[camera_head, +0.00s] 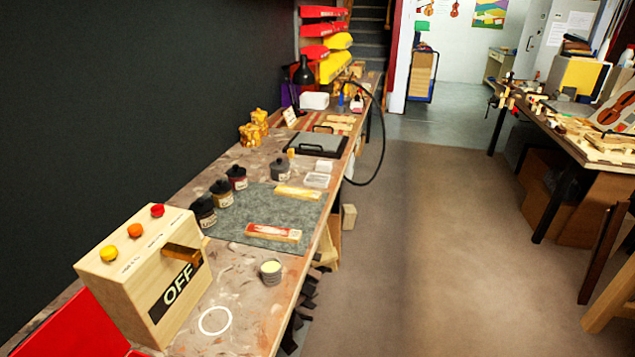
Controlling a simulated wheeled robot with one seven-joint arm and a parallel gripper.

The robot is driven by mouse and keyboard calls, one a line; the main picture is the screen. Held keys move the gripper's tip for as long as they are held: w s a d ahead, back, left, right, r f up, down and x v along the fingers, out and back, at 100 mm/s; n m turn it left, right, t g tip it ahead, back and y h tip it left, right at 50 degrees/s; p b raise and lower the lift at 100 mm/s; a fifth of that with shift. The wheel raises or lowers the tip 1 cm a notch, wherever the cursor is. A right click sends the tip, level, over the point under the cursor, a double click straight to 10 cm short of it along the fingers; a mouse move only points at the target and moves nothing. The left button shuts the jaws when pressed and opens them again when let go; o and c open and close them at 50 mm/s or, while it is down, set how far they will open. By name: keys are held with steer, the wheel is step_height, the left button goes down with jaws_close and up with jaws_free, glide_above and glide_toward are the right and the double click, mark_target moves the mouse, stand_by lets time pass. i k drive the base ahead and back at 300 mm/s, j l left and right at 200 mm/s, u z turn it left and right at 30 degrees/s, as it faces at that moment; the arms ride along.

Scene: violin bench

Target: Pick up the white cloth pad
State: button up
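A small white block-like piece (324,166), which may be the cloth pad, lies on the long workbench (235,262), close to its right edge. It sits just behind a shallow clear tray (317,180) with whitish contents. I cannot make out its cloth texture at this size. A larger white rounded box-like thing (314,101) stands farther back on the bench. My gripper is not in view.
Dark jars (203,212) stand along the grey mat (262,213). A wooden box with an OFF label (150,275) and a small open tin (271,271) are in front. A black-framed tray (316,145) lies behind the white piece. The floor (430,250) right is clear.

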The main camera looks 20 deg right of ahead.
mark_target(323, 165)
steer(key=i+l+u, duration=0.1)
steer(key=i, duration=0.4)
steer(key=i+l+u, duration=0.15)
steer(key=i, duration=0.35)
steer(key=i+l+u, duration=0.1)
steer(key=i, duration=0.4)
steer(key=i+l+u, duration=0.15)
steer(key=i, duration=0.3)
steer(key=i+l+u, duration=0.1)
steer(key=i+l, duration=0.25)
steer(key=i, duration=0.15)
